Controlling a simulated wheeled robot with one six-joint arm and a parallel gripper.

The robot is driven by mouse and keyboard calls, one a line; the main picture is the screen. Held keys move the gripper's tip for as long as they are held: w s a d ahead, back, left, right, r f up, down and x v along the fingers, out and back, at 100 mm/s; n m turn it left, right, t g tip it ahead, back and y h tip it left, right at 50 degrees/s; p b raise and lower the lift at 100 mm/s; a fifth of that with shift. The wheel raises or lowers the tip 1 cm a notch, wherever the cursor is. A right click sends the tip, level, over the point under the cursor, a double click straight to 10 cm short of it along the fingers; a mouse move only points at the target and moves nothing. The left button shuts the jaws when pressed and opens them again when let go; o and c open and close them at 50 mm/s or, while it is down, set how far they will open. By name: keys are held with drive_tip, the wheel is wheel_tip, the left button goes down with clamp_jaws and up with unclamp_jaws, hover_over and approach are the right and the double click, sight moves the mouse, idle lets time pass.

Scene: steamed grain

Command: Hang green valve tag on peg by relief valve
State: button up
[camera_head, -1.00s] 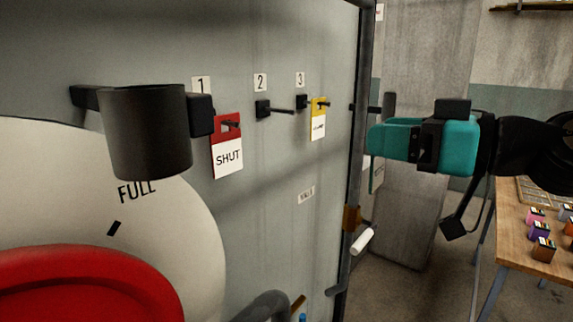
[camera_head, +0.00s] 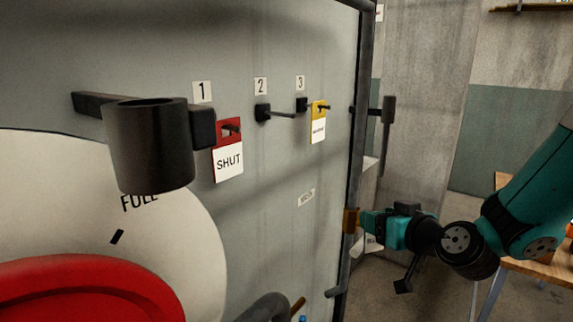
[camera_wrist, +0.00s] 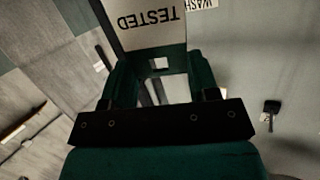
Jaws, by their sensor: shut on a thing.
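The green valve tag (camera_wrist: 150,38) fills the top of the wrist view. Its white part reads TESTED upside down, and its dark green end has a square hole. My gripper (camera_wrist: 153,85) is shut on the green end. In the head view my gripper (camera_head: 366,222) is at the panel's right edge, overlapping a brass fitting (camera_head: 351,220) that may be the relief valve. A white patch of the tag (camera_head: 373,244) shows below it. I cannot tell whether they touch. A peg by the relief valve is not clearly visible.
Peg 1 holds a red SHUT tag (camera_head: 228,161). Peg 2 (camera_head: 263,112) is bare. Peg 3 holds a yellow tag (camera_head: 318,129). A dark cylinder (camera_head: 150,150) and red wheel (camera_head: 90,285) are in front at left. A bench (camera_head: 540,270) stands at right.

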drive_tip(key=d+f+m+h, duration=0.1)
drive_tip(key=d+f+h, duration=0.1)
drive_tip(key=f, duration=0.3)
drive_tip(key=w+d+f+m+t+h, duration=0.1)
drive_tip(key=d+f+m, duration=0.1)
drive_tip(key=f, duration=0.4)
drive_tip(key=shift+w+h, duration=0.3)
drive_tip(key=shift+h, duration=0.1)
